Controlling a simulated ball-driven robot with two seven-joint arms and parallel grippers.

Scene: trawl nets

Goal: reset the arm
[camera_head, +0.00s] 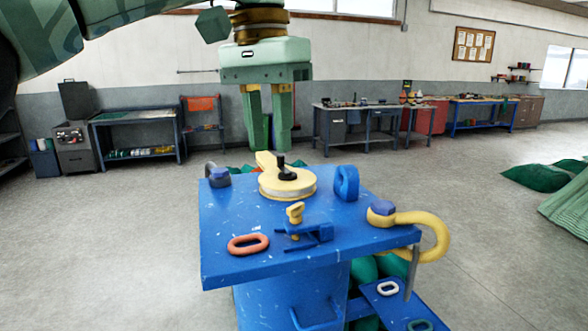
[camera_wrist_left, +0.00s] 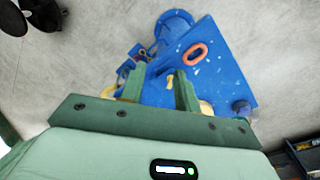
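My left gripper (camera_head: 268,146) hangs down from the upper left, above the back part of a blue stand (camera_head: 226,240). Its two green fingers point down with a gap between them and nothing held. In the head view its tips overlap the yellow lever of a round yellow-and-white disc (camera_head: 290,188) with a black knob; I cannot tell the exact distance. In the left wrist view the gripper (camera_wrist_left: 158,82) shows its fingers well apart, with the blue stand (camera_wrist_left: 225,75) visible between and beyond them. My right gripper is not in view.
On the stand lie an orange link (camera_head: 248,244), a blue clamp (camera_head: 305,235), a yellow eye bolt (camera_head: 295,213), a blue ring (camera_head: 346,182) and a large yellow shackle (camera_head: 432,228) overhanging the right edge. Green nets (camera_head: 545,178) lie at right. Workbenches line the far wall; the floor between is clear.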

